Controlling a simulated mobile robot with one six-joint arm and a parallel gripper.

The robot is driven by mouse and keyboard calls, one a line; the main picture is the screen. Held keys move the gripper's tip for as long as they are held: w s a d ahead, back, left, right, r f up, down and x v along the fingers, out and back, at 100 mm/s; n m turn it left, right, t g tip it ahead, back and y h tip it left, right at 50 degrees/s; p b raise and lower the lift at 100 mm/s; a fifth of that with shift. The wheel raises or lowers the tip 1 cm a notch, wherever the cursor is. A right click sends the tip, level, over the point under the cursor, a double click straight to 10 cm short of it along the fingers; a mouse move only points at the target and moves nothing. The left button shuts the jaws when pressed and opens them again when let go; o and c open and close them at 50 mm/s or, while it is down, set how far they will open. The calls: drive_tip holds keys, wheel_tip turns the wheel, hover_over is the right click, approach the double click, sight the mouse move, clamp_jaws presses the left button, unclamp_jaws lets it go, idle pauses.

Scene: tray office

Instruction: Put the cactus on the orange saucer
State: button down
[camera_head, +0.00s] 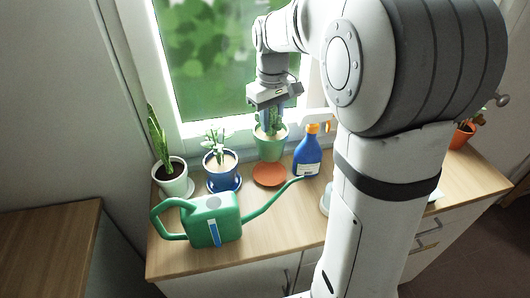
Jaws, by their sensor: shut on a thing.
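The cactus (271,123) is green and stands upright in a pale green pot (270,148), just in front of the window. My gripper (273,119) reaches down over it from above, with its fingers around the upper part of the plant. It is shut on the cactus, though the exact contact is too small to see. The orange saucer (269,176) lies empty on the counter, directly in front of and below the pot in the picture. Whether the pot touches the counter or is slightly raised cannot be told.
A blue pot (219,172) on a blue saucer and a white pot (173,180) stand left on the counter (280,239). A green watering can (211,222) stands in front, its spout passing near the orange saucer. A blue spray bottle (307,158) stands right.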

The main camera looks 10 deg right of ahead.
sight(270, 142)
wheel_tip(270, 142, down, 7)
drive_tip(key=shift+a+f, duration=0.15)
drive_tip(key=shift+f, duration=0.1)
idle(0.3)
drive_tip(key=c, duration=1.1)
unclamp_jaws()
drive_tip(key=shift+s, duration=0.1)
